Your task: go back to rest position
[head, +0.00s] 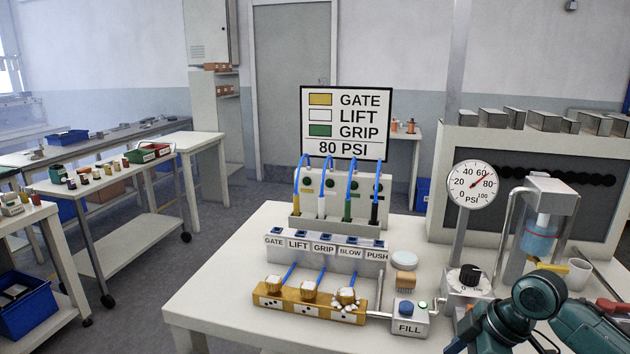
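My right arm (500,322) comes in at the lower right corner, over the front right of the white table (205,315). Its gripper is not clearly shown near the bottom edge, so I cannot tell whether it is open or shut. My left arm and gripper are out of view. A gold block (308,306) with several gold knobs stands at the table's front. White balls cluster at its right knob (346,297). A labelled block (325,250) reads GATE, LIFT, GRIP, BLOW and PUSH. Blue tubes (328,170) with coloured ends hang in the rack (307,190) behind it.
A sign (346,123) reads 80 PSI. A pressure gauge (472,184), a FILL box (407,317), a regulator knob (470,275), a stand with a blue cup (540,235) and a white mug (580,272) crowd the right side. The table's front left is clear.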

